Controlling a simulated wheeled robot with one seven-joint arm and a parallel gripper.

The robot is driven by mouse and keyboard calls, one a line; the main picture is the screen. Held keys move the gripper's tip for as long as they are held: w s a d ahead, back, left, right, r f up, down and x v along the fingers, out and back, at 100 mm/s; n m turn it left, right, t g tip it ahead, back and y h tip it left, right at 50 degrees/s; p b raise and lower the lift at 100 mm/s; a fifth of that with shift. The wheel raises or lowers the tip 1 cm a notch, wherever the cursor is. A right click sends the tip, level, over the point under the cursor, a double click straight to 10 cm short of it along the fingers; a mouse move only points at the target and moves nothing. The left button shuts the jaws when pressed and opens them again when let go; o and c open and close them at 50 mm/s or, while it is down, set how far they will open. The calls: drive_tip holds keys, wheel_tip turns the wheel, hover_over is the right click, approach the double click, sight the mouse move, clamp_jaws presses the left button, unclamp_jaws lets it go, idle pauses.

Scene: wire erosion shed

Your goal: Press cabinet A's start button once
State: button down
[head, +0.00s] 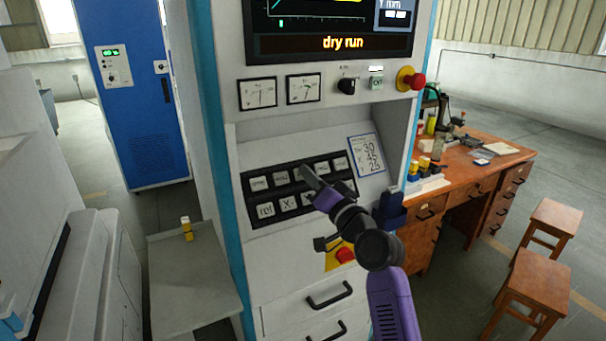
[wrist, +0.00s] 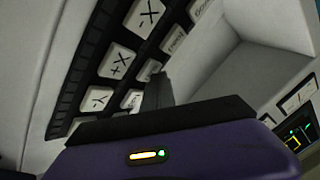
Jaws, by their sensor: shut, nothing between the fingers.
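A light grey control cabinet (head: 290,130) with blue edges stands in front of me; I see no letter A on it. Its sloped panel holds a black keypad (head: 247,185) with several white keys. In the wrist view the keypad (wrist: 68,95) shows keys marked X and Y; I cannot read a start label on any key. My gripper (head: 307,172) is shut and empty, its tip over the upper row of keys. In the wrist view my gripper (wrist: 158,88) points at the keypad's edge and hides some keys. I cannot tell whether it touches a key.
Above the keypad are two dials (head: 303,88), a black knob (head: 347,86), a small pale green button (head: 376,83) and a red mushroom button (head: 410,79). The screen (head: 335,25) reads "dry run". A blue cabinet (head: 135,90) stands back left, a wooden desk (head: 480,150) right.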

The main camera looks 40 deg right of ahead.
drive_tip(key=shift+r, duration=0.1)
drive_tip(key=shift+s+a+r+p, duration=0.2)
drive_tip(key=shift+s+r+p, duration=0.2)
drive_tip(key=shift+s+p, duration=0.15)
drive_tip(key=shift+s, duration=0.1)
drive_tip(key=shift+s+a+r+p, duration=0.3)
drive_tip(key=shift+s+r+p, duration=0.45)
drive_tip(key=shift+s, duration=0.2)
drive_tip(key=shift+s+a+r+p, duration=0.25)
drive_tip(key=shift+s+r+p, duration=0.45)
drive_tip(key=shift+s, duration=0.25)
drive_tip(key=s+a+f+n+g+y, duration=0.1)
drive_tip(key=s+a+f+n, duration=0.2)
drive_tip(key=s, duration=0.9)
drive_tip(key=s+a+f+n+g+y+b, duration=0.1)
drive_tip(key=s+a+f+n, duration=0.3)
drive_tip(key=s+a+f, duration=0.5)
drive_tip(key=s+a+f+n+g+y, duration=0.2)
drive_tip(key=s+a+f, duration=0.5)
drive_tip(key=s+a, duration=0.5)
drive_tip(key=s+n, duration=0.1)
drive_tip(key=s, duration=0.4)
drive_tip(key=shift+a+g+b, duration=0.2)
drive_tip(key=shift+g+b, duration=0.15)
drive_tip(key=shift+g, duration=0.05)
